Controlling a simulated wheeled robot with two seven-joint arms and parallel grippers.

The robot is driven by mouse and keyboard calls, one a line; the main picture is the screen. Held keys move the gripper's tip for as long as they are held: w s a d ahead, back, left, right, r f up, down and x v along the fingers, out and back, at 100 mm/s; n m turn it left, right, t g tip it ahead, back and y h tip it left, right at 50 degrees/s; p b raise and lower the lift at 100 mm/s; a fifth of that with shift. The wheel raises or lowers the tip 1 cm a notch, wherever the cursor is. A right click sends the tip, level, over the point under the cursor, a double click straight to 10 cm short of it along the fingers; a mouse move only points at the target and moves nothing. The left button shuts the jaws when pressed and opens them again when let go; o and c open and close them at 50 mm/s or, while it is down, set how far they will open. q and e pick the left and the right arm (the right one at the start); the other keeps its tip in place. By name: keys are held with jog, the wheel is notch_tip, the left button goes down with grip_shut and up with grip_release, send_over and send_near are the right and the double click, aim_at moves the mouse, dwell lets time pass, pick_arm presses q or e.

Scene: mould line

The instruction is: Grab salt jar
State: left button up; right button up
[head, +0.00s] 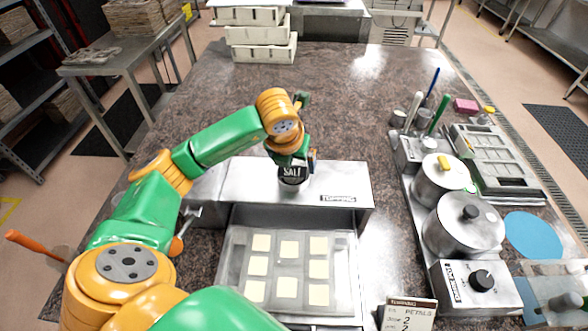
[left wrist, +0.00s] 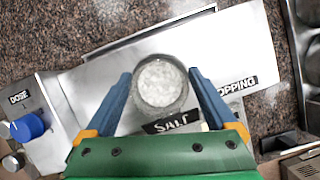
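The salt jar (head: 292,173) is a dark-labelled jar marked SALT, upright at the metal topping shelf (head: 345,183). I cannot tell for sure whether its base touches the shelf. In the left wrist view the jar (left wrist: 160,84) is seen from above, open and filled with white grains, its SALT label towards my gripper. My left gripper (head: 294,155) is at the jar from above. My right gripper is not in view.
Below the shelf stands a tray (head: 226,275) with several pale squares. A dose box with a blue knob (left wrist: 28,127) is left of the shelf. Steel pots (head: 462,225) and a control box (head: 478,288) stand right. White bins (head: 262,53) are at the back; the counter behind the shelf is clear.

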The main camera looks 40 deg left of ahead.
pick_arm(q)
jog(key=shift+s+r, duration=0.1)
jog(key=shift+s, duration=0.1)
jog(key=c, duration=1.1)
jog(key=shift+w, duration=0.15)
jog(key=shift+c, duration=0.4)
